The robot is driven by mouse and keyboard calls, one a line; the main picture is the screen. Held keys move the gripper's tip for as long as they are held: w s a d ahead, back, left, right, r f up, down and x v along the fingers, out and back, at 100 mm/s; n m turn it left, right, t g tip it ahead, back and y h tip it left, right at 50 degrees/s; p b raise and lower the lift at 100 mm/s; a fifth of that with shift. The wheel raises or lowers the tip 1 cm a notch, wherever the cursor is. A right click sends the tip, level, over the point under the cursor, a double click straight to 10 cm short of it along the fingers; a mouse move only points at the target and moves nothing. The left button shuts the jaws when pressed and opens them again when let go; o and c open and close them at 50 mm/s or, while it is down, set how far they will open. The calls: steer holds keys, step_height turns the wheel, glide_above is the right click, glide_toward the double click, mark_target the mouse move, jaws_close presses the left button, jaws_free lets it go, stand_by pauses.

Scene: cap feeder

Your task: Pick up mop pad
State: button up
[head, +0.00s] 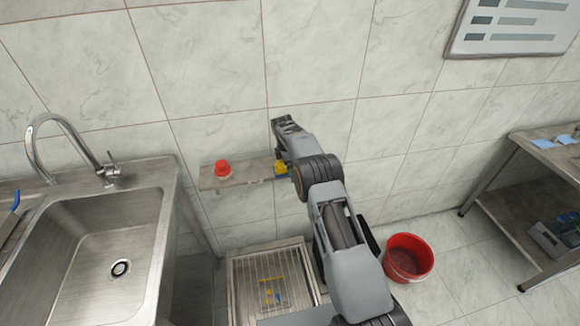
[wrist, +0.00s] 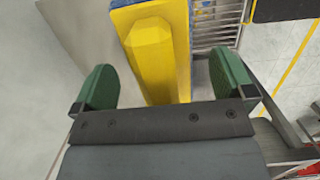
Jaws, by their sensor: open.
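My gripper (wrist: 164,82) is open, with its two green fingers spread in the wrist view. A yellow block with a raised ridge and a blue side (wrist: 150,45) shows between the fingers, with a gap on each side; I cannot tell its depth. In the head view a yellow and blue object (head: 281,168) sits at the right end of the wall shelf, partly hidden by my arm. Flat light-blue pieces (head: 542,144) lie on the right-hand table. I cannot tell for sure which thing is the mop pad.
The wall shelf (head: 238,181) also holds a red-capped item (head: 222,168) at its left. A steel sink (head: 110,255) stands left, a floor grate (head: 245,290) with small coloured items lies below, and a red bucket (head: 408,258) stands right of my arm.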

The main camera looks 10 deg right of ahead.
steer(key=shift+f, duration=0.15)
steer(key=shift+c, duration=0.5)
steer(key=c, duration=1)
